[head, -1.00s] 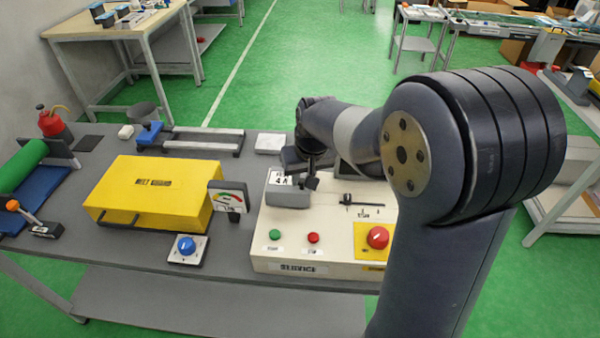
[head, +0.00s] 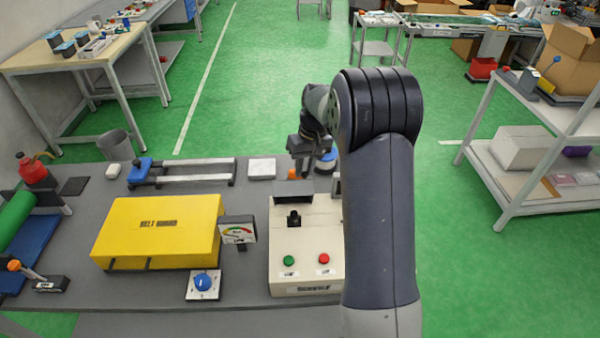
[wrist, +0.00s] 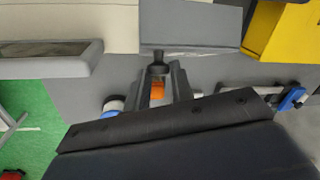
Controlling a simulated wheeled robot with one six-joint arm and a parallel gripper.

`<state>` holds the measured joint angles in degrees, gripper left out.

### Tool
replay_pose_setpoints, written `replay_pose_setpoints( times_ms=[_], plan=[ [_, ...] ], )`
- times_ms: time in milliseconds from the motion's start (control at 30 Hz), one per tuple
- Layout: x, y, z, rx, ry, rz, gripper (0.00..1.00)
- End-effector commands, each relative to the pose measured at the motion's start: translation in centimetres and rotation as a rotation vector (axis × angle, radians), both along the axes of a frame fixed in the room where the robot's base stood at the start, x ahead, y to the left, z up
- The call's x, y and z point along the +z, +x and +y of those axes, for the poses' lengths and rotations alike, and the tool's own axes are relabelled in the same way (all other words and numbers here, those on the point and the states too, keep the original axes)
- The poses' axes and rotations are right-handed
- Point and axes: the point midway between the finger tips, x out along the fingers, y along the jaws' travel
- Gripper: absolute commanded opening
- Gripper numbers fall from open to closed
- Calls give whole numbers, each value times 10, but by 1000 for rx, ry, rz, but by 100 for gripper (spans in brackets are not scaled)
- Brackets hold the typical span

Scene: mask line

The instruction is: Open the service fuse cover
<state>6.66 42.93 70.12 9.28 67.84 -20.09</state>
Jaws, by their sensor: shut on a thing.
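The service box (head: 306,247) is cream, with a green and a red button at its front. Its grey fuse cover (head: 293,189) stands raised at the back of the opening, and a black part (head: 293,218) shows in front of it. My gripper (head: 299,170) is just behind the raised cover. In the wrist view the cover is a grey slab (wrist: 192,25) with a small black knob (wrist: 158,60) on its edge. My gripper (wrist: 160,80) is shut there, apparently on that knob; the exact contact is small and partly hidden.
An orange part (wrist: 157,91) shows between my fingers, apparently behind them. A blue and white item (head: 326,161) sits close right of my gripper. The yellow belt guard (head: 158,232), gauge (head: 238,231) and blue knob (head: 203,283) stand left. My arm hides the box's right side.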

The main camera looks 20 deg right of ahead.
Motion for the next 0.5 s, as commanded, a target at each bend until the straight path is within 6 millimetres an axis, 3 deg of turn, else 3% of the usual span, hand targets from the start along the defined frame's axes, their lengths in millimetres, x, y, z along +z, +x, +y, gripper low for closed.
replay_pose_setpoints(
  times_ms=[200,500],
  plan=[
    [-6,21,-6,-2,-3,2,0],
    [-15,38,-10,-3,25,155,0]
  ],
)
